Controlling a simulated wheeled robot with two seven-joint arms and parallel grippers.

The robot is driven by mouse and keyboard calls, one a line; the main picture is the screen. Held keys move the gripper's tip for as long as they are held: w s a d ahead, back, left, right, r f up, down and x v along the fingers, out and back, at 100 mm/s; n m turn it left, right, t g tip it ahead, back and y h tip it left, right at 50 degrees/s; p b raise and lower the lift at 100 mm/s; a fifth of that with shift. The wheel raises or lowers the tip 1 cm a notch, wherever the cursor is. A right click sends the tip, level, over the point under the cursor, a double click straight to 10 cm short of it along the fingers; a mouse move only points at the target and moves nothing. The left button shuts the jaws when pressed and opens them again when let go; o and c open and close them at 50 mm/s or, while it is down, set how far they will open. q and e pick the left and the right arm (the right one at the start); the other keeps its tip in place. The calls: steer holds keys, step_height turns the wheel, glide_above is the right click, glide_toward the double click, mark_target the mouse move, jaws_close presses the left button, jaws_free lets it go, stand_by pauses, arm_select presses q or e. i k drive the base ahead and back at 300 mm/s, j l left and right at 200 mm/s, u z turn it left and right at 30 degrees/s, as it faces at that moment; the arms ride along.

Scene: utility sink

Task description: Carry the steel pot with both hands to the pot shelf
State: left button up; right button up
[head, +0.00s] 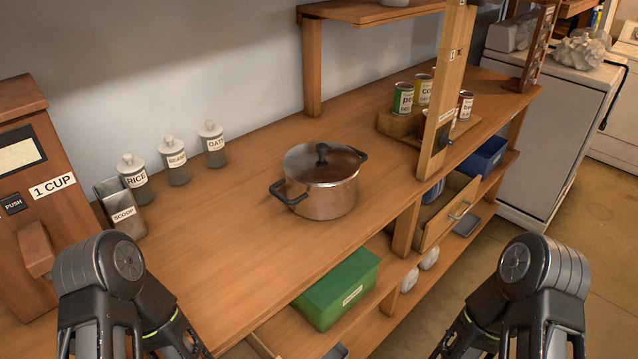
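The steel pot (322,190) stands upright on the wooden counter (225,245), with its lid on. The lid has a dark knob, and dark handles stick out toward the front left and back right. My two arms show at the bottom left and bottom right corners, well apart from the pot. Both grippers are outside the picture. No shelf in view is clearly marked as the pot shelf. An upper shelf (365,12) hangs at the top, and a lower shelf (385,308) runs under the counter.
Labelled jars (174,165) and a scoop holder (121,212) stand left of the pot. A wooden dispenser (50,180) is farther left. Cans (403,98) and a wooden post (447,90) are to the right. A green box (337,288) and an open drawer (450,222) are below.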

mark_target(478, 98)
steer(key=l+u, duration=0.25)
steer(key=u, duration=0.2)
steer(key=l+u, duration=0.2)
steer(key=u, duration=0.25)
steer(key=k+l+u, duration=0.1)
steer(key=l, duration=0.3)
steer(key=k+l, duration=0.1)
steer(key=l, duration=0.3)
steer(key=k+l+u, duration=0.15)
steer(key=l, duration=0.2)
steer(key=k+l+u, duration=0.1)
steer(key=l, duration=0.3)
steer(key=k+l, duration=0.2)
steer(key=l, duration=0.15)
steer(key=k+l+u, duration=0.15)
steer(key=l, duration=0.25)
